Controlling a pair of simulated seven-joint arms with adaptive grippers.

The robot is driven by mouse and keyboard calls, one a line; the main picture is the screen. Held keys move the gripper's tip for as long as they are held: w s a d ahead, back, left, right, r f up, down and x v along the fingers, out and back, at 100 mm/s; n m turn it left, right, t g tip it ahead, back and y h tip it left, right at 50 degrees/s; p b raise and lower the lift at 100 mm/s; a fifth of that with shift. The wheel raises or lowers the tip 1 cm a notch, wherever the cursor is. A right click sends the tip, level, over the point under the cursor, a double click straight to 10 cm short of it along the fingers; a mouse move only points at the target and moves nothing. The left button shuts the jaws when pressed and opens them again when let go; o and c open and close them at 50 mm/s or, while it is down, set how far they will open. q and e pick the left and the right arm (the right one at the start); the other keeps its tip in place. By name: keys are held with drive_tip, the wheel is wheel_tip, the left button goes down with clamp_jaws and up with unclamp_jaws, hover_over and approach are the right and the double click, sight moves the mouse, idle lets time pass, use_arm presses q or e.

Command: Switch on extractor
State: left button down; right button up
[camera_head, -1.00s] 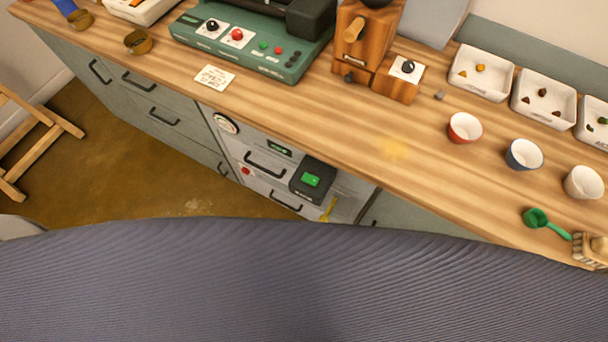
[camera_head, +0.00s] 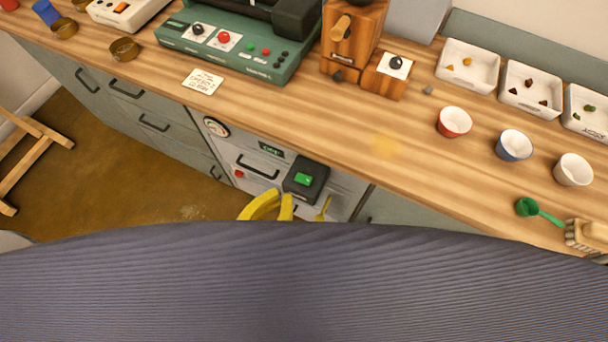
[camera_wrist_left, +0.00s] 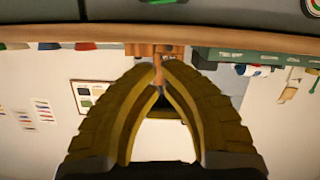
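A dark switch box with a green button (camera_head: 304,180) is mounted on the pale cabinet front below the worktop edge. I cannot read which part is labelled as the extractor. A round gauge (camera_head: 216,127), a small dark display (camera_head: 271,149) and a red button (camera_head: 239,174) are on the same front. My left gripper (camera_head: 281,193) shows as yellow fingers just left of and below the switch box, apart from it in the picture. In the left wrist view its fingertips (camera_wrist_left: 160,88) come together, with nothing visibly held.
The wooden worktop (camera_head: 330,130) overhangs the cabinet front. On it stand a green machine (camera_head: 240,45), a wooden mill (camera_head: 350,40), white trays and small bowls. A drawer handle (camera_head: 258,167) juts out left of the switch box. A yellow thing (camera_head: 324,208) hangs below it.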

use_arm(q)
hover_over(305, 183)
drive_tip(key=shift+w+a+f, duration=0.15)
drive_tip(key=shift+w+f, duration=0.05)
drive_tip(key=shift+f, duration=0.45)
drive_tip(key=shift+w+a+f, duration=0.15)
drive_tip(key=shift+f, duration=0.45)
drive_tip(key=shift+s+f, duration=0.25)
drive_tip(key=shift+f, duration=0.85)
drive_tip(key=shift+d+f, duration=0.15)
drive_tip(key=shift+f, duration=0.75)
drive_tip(key=shift+d, duration=0.1)
